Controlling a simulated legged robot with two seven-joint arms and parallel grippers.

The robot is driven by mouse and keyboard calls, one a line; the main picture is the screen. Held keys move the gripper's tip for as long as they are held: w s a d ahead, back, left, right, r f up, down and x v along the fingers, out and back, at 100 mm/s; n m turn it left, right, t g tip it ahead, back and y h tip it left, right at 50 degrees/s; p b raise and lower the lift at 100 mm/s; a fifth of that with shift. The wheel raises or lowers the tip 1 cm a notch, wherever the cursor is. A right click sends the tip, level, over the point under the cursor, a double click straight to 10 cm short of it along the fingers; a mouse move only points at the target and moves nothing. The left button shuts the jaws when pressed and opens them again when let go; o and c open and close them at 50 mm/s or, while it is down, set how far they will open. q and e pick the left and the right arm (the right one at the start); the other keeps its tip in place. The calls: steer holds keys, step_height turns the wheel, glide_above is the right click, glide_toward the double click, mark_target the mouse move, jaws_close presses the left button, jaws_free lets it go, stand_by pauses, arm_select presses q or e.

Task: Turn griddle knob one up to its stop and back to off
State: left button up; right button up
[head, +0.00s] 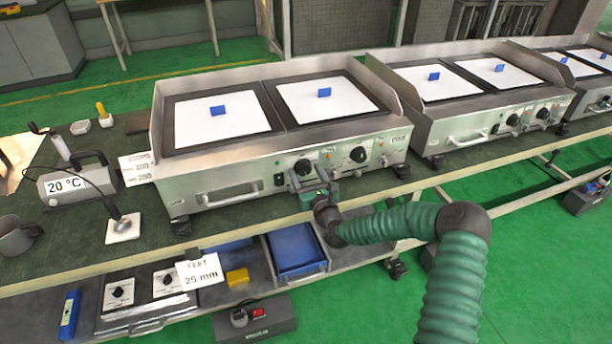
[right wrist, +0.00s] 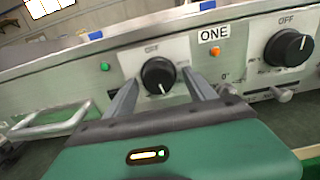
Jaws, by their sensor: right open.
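The near griddle (head: 237,188) is a steel unit on the bench, with two black knobs on its front. Knob one (head: 302,167) is the left of these; in the right wrist view the black knob (right wrist: 158,76) sits left of the "ONE" label, its white line pointing down, away from the OFF mark above. My right gripper (head: 308,181) is open in front of it. In the right wrist view the fingers (right wrist: 160,95) stand on either side of the knob, with gaps visible. My left gripper is not in view.
A drawer handle (head: 230,197) sticks out left of knob one. A second griddle (head: 470,125) stands to the right. A thermometer box reading 20 °C (head: 68,184) and a probe on a white pad (head: 123,228) lie at the left. The bench's front edge runs below.

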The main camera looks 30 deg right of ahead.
steer(key=shift+c, duration=0.3)
steer(key=c, duration=1.3)
